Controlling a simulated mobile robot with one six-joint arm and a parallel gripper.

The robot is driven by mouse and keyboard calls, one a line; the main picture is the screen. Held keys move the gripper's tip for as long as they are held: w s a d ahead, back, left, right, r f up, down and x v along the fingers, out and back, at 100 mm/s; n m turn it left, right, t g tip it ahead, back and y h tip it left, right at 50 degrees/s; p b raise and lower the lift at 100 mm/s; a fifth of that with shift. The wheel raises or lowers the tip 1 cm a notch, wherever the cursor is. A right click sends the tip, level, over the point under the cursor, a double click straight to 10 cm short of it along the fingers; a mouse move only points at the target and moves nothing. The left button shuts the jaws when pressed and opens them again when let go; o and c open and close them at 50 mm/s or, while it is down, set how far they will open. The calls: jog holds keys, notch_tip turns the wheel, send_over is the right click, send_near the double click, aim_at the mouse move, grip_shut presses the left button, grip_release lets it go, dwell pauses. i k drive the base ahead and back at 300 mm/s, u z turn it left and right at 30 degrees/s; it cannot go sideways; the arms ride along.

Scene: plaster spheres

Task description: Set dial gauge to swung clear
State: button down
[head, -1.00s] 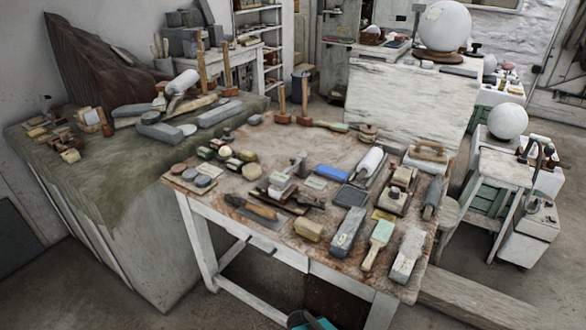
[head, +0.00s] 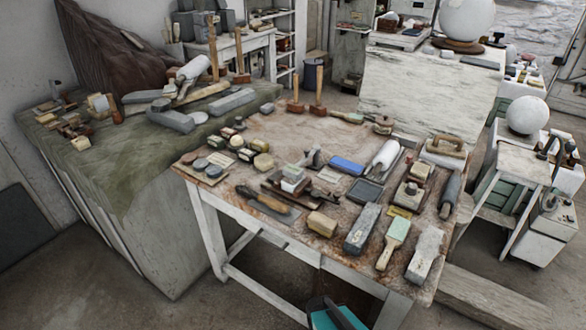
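I cannot make out the dial gauge for certain. A large pale plaster sphere (head: 467,18) sits on a wooden ring on the white block at the back right, cut by the top edge of the picture. A thin upright post (head: 436,14) stands close to its left side; whether it carries a dial is too small to tell. A smaller sphere (head: 526,115) stands lower at the right. My gripper does not show; only a teal and dark piece, apparently part of my arm, shows at the bottom edge.
A worktable (head: 290,135) crowded with brushes, blocks and trowels fills the middle. A green-draped bench (head: 130,165) with stones stands at left. A white stool (head: 521,165) and a small cabinet (head: 543,222) stand at right. Bare floor (head: 75,285) shows at lower left.

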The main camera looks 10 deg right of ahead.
aim_at(295, 172)
jog(key=u, duration=0.45)
jog(key=k, duration=1.4)
jog(key=u, duration=0.35)
jog(key=i, duration=0.85)
jog(key=u, duration=0.2)
